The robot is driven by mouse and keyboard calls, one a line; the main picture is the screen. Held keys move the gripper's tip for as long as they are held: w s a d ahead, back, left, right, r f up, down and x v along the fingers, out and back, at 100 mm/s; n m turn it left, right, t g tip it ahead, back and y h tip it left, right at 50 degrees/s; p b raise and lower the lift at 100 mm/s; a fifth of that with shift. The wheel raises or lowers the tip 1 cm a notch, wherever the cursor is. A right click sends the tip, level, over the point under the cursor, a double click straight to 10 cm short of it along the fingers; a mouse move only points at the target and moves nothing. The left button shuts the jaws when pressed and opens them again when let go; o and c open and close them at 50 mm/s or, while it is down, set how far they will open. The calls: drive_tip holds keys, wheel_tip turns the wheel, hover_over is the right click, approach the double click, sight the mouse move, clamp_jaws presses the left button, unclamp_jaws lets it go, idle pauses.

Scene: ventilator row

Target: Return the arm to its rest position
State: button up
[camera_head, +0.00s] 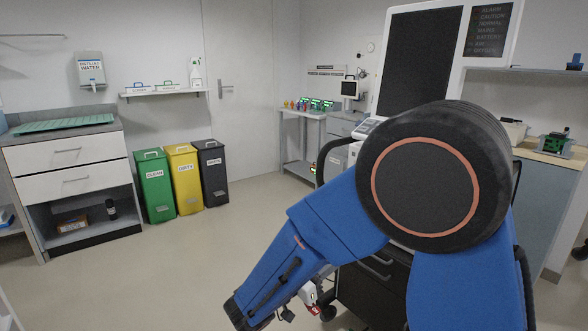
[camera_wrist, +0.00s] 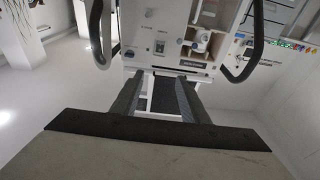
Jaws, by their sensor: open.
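My gripper (camera_wrist: 160,95) shows in the wrist view with its two dark fingers apart and nothing seen held between them. Beyond the fingers stands the white front panel of a ventilator (camera_wrist: 150,45), with an open compartment and a small white part in it. In the head view my blue arm is bent across the right half, its large dark joint near the camera and a link slanting down to the lower left. My gripper cannot be made out there. The arm hides much of the ventilator (camera_head: 420,60), whose dark screen rises behind it.
A drawer cabinet (camera_head: 70,158) stands at the left. Green (camera_head: 156,186), yellow (camera_head: 184,180) and black (camera_head: 211,175) bins line the back wall. A side table (camera_head: 303,115) holds small coloured items. A counter (camera_head: 550,155) is at right. The floor at left centre is clear.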

drive_tip(key=s+d+f+n+g+y, duration=0.1)
drive_tip(key=s+d+g, duration=0.25)
drive_tip(key=d, duration=0.35)
drive_tip(key=s+d+n+g+y, duration=0.1)
drive_tip(key=s+d+g+y, duration=0.1)
drive_tip(key=s+d+g, duration=0.3)
drive_tip(key=s+d+f+g+y, duration=0.1)
drive_tip(key=s+d+g, duration=0.15)
drive_tip(key=d, duration=0.55)
drive_tip(key=s+d+f+n+g+y, duration=0.1)
drive_tip(key=s+d+n+y, duration=0.1)
drive_tip(key=s+y, duration=0.15)
drive_tip(key=s+d+f+n+y, duration=0.1)
drive_tip(key=s+f+y, duration=0.1)
drive_tip(key=s, duration=0.3)
drive_tip(key=s+a+r+n+t+y, duration=0.2)
drive_tip(key=s+a+n+t+y, duration=0.2)
drive_tip(key=s+n+y, duration=0.1)
drive_tip(key=shift+s+a+r+y, duration=0.15)
drive_tip(key=shift+s+r+y, duration=0.15)
drive_tip(key=shift+y, duration=0.35)
